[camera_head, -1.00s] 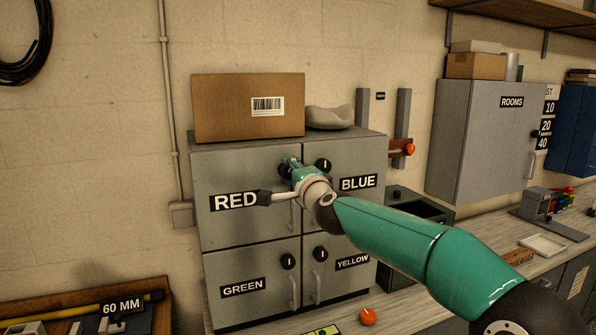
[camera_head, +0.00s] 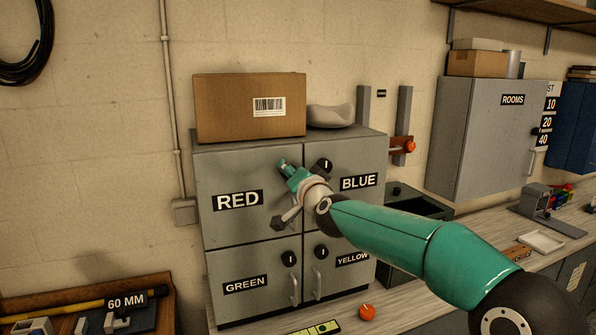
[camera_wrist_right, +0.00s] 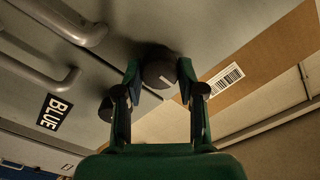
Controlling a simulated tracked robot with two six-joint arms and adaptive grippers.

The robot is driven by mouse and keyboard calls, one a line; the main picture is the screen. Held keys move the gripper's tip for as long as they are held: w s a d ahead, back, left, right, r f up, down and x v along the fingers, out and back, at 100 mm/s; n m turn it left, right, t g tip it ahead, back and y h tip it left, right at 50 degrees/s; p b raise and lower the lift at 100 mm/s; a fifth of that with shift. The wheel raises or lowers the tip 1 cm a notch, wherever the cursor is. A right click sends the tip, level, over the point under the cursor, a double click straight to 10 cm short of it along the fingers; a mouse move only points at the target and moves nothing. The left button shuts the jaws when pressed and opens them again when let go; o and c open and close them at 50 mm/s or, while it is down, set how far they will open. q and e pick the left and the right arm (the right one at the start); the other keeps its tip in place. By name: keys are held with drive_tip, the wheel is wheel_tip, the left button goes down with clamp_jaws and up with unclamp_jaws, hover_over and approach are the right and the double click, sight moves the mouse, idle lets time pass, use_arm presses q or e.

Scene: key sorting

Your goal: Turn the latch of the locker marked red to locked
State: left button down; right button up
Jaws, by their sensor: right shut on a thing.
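The locker door marked RED (camera_head: 225,165) is the upper left one in the grey cabinet and looks closed. My right gripper (camera_head: 284,163) reaches its upper right corner and hides its latch in the head view. In the right wrist view the dark round latch knob (camera_wrist_right: 157,72) sits between the fingertips of my right gripper (camera_wrist_right: 160,80), which is shut on it. A short pale mark shows on the knob, but I cannot tell which setting it stands at. My left gripper is in neither view.
The BLUE latch (camera_head: 324,165) is close to the right of my gripper. GREEN and YELLOW latches (camera_head: 321,252) are below, their pale marks upright. A cardboard box (camera_head: 250,107) stands on the cabinet top. An orange ball (camera_head: 367,311) lies on the bench in front.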

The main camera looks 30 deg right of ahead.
drive_tip(key=shift+w+a+f, duration=0.15)
drive_tip(key=shift+a+f, duration=0.05)
drive_tip(key=shift+f, duration=0.35)
drive_tip(key=o, duration=1.1)
drive_tip(key=shift+r, duration=0.1)
drive_tip(key=shift+o, duration=0.2)
drive_tip(key=shift+d+r, duration=0.1)
drive_tip(key=shift+s+r, duration=0.1)
drive_tip(key=shift+s, duration=0.1)
drive_tip(key=v, duration=1.1)
drive_tip(key=shift+s, duration=0.3)
